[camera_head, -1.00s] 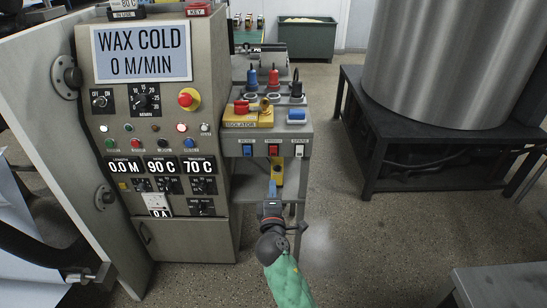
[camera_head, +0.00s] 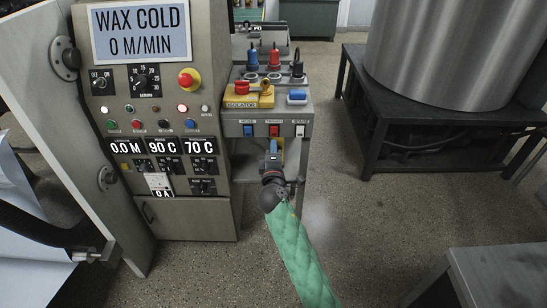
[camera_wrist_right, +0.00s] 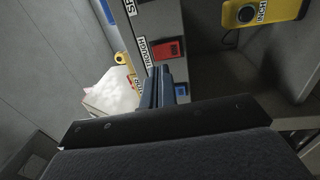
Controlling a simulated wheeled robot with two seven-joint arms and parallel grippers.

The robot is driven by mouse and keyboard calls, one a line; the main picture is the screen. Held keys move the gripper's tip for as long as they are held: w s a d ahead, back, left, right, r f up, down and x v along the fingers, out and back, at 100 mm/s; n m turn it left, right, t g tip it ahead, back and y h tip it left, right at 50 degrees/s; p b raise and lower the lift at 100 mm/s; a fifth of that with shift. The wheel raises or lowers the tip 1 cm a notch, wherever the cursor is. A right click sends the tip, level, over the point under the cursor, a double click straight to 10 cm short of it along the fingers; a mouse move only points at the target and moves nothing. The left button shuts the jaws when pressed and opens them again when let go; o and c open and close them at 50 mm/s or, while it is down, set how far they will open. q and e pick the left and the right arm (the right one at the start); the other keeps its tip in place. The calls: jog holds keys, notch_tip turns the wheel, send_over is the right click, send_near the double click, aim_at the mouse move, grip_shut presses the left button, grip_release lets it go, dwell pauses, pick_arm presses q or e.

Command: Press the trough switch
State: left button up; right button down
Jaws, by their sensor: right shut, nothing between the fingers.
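The trough switch is the red rocker (camera_head: 274,131), in the middle of a row of three on the front of the grey bench box. In the right wrist view the red rocker (camera_wrist_right: 168,50) sits beside its "TROUGH" label. My right gripper (camera_head: 273,147) is shut and empty, just below the row in the head view. My left gripper is not in view.
A blue rocker (camera_head: 248,130) and a white rocker (camera_head: 300,131) flank the red one. The yellow isolator (camera_head: 250,98) sits on top of the box. The control cabinet (camera_head: 185,217) stands close on the left. Open floor lies to the right, before a dark stand (camera_head: 400,150).

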aim_at(274, 129)
jog(key=w, duration=0.4)
jog(key=shift+r, duration=0.3)
jog(key=shift+w+p, duration=0.3)
jog(key=shift+w, duration=0.2)
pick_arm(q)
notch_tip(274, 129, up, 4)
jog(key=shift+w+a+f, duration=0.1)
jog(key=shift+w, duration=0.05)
pick_arm(e)
jog(key=shift+w, duration=0.15)
jog(key=shift+w+r, duration=0.15)
jog(key=shift+w, duration=0.05)
jog(key=shift+s, duration=0.1)
